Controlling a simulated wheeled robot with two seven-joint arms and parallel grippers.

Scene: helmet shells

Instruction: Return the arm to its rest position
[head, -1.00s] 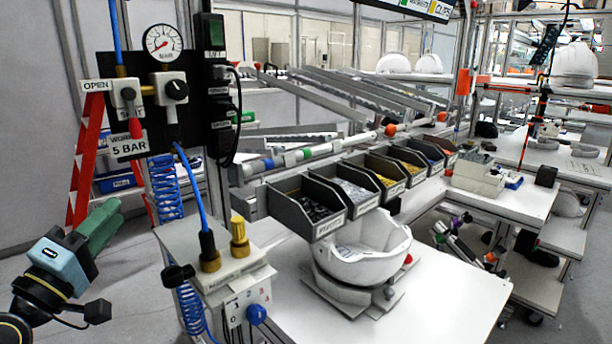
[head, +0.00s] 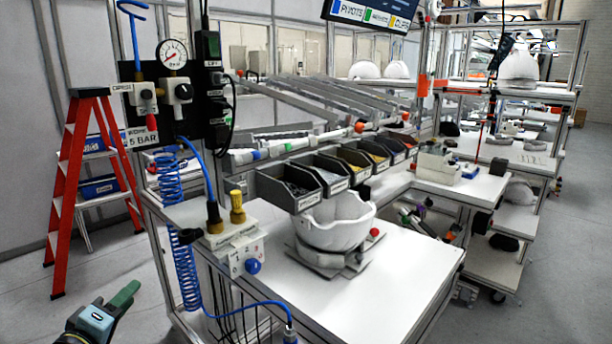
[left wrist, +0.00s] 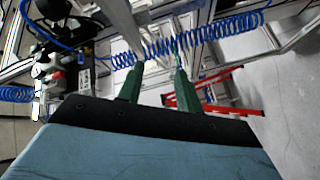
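My left gripper (head: 124,294) is at the bottom left corner of the head view, a light blue body with dark green fingers. It is over the floor, left of the workbench and apart from it. In the left wrist view its two green fingers (left wrist: 158,80) stand apart with nothing held between them. Most of the left arm is outside the head view. My right gripper shows in neither view.
A workbench (head: 385,295) carries a white helmet shell (head: 335,228) on a fixture below several parts bins (head: 290,187). A blue coiled hose (head: 178,235) hangs at its left side and also crosses the left wrist view (left wrist: 190,40). A red ladder (head: 70,190) stands left; floor between is clear.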

